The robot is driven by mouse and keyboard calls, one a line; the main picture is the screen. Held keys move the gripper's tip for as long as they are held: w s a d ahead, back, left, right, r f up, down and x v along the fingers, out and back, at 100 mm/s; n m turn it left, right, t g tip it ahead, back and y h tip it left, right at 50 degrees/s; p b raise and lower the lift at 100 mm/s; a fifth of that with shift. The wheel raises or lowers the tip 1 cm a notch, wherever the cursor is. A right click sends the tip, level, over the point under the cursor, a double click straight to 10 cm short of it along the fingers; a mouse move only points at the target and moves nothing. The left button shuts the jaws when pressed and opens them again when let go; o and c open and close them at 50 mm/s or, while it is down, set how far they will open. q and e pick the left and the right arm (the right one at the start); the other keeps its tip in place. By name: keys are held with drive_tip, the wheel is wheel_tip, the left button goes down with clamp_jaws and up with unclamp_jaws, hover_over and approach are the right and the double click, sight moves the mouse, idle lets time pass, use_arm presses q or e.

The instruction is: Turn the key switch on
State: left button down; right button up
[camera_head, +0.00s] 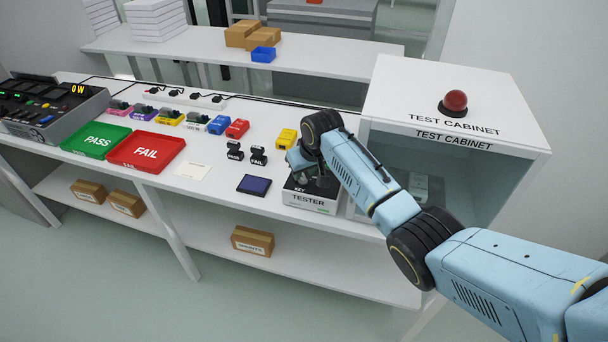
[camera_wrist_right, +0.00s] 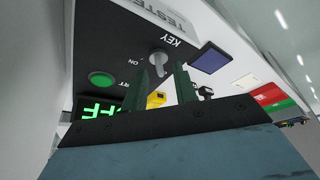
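In the right wrist view, the grey key switch (camera_wrist_right: 158,61) stands out from the dark panel of the tester (camera_wrist_right: 120,45). A lit green button (camera_wrist_right: 102,79) and a green display (camera_wrist_right: 98,108), which seems to read OFF, are beside it. My right gripper (camera_wrist_right: 162,70) is open. Its two dark fingers point at the key, which shows between their tips; I cannot tell whether they touch it. In the head view my right wrist covers the panel. My left gripper is out of view.
A blue-screened device (camera_head: 254,185), stamps (camera_head: 258,155) and a yellow item (camera_head: 286,138) lie nearby. Green PASS (camera_head: 97,141) and red FAIL (camera_head: 146,150) trays are further left.

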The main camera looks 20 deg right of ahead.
drive_tip(key=shift+w+f, duration=0.25)
drive_tip(key=shift+f, duration=0.35)
drive_tip(key=shift+c, duration=0.3)
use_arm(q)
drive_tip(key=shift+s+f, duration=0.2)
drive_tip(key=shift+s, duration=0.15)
use_arm(e)
clamp_jaws()
